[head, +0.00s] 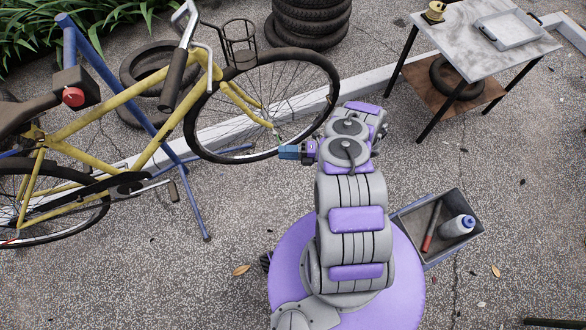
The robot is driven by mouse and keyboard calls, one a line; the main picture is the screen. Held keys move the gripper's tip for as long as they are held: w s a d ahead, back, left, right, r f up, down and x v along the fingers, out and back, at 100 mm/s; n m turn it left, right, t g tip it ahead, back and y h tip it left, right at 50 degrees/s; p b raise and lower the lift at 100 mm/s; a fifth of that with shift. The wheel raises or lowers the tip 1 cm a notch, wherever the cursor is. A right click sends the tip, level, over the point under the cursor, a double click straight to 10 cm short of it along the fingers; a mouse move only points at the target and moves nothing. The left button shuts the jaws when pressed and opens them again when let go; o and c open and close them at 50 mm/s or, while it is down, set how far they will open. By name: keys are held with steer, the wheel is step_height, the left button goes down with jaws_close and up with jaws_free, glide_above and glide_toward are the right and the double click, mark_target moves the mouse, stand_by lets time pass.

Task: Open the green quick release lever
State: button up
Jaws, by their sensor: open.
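A yellow bicycle (125,101) stands at the left, held up by a blue stand (178,165). Its front wheel (330,76) faces my arm, and the fork runs down to the hub near the wheel's middle. The green quick release lever cannot be made out; the hub area is too small to show it clearly. My gripper (288,152) is at the end of my grey and purple arm, near the lower right part of the front wheel, below and right of the hub. It is open, with nothing seen between the fingers. Whether it touches the wheel cannot be told.
A grey bin (440,260) with a red-handled tool (432,225) and a bottle (458,226) sits right of my base. A table (490,40) with a tray stands at the upper right. Stacked tires (311,22) are at the back. Pavement at the lower left is mostly clear.

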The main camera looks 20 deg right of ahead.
steer(key=s+a+p, duration=0.1)
steer(key=s, duration=0.8)
steer(key=shift+s+r, duration=0.15)
steer(key=shift+r, duration=0.05)
steer(key=shift+c, duration=0.3)
